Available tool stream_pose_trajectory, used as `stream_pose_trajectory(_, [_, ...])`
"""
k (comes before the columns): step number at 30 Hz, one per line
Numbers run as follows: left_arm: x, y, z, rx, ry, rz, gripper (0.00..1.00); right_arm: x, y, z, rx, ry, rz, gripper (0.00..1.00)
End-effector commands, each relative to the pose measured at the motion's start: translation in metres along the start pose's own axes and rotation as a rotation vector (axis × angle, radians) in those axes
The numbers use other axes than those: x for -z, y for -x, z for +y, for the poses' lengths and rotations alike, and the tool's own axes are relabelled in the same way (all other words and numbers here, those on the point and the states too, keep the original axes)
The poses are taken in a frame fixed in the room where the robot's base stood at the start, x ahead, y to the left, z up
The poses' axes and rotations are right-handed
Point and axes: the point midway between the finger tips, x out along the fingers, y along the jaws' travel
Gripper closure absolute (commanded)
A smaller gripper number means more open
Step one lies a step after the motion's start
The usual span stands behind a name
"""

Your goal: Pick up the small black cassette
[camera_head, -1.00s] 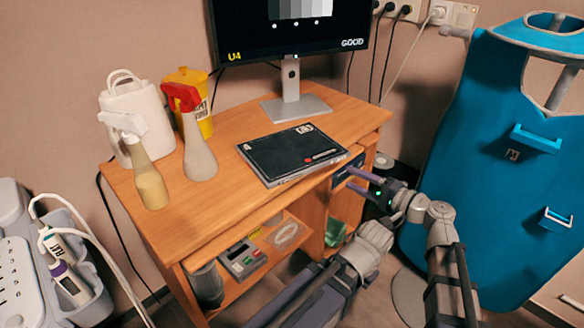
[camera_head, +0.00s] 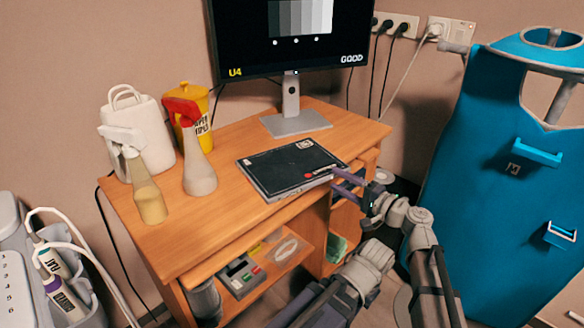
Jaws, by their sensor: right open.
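The small black cassette (camera_head: 290,168) lies flat on the wooden desk (camera_head: 235,222), its right corner near the desk's right front edge. It is a thin dark slab with a pale label and a small red mark on top. My right gripper (camera_head: 340,182) is open at the cassette's right end, with its fingers pointing left toward it. The fingers look very close to the cassette's edge; I cannot tell if they touch it or straddle it. My left gripper is not in view.
A monitor (camera_head: 290,40) stands behind the cassette. Spray bottles (camera_head: 200,175), a white jug (camera_head: 140,135) and a yellow container (camera_head: 200,100) are on the desk's left. A blue apron (camera_head: 490,200) hangs at right. The shelf below holds a grey device (camera_head: 240,275).

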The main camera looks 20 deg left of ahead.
Motion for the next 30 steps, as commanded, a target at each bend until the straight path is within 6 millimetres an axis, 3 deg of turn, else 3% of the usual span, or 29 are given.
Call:
stream_pose_trajectory(5, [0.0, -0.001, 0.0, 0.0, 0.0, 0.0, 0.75, 0.0, -0.026, 0.001, 0.0, 0.0, -0.002, 0.46])
stream_pose_trajectory(12, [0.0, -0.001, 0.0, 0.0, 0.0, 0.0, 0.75, -0.001, -0.028, 0.001, 0.0, 0.0, 0.0, 0.46])
stream_pose_trajectory(27, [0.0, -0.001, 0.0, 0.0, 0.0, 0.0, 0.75, -0.001, -0.028, 0.001, 0.0, 0.0, 0.0, 1.0])
stream_pose_trajectory(30, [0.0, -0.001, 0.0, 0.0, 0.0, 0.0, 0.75, -0.001, -0.028, 0.001, 0.0, 0.0, 0.0, 1.0])
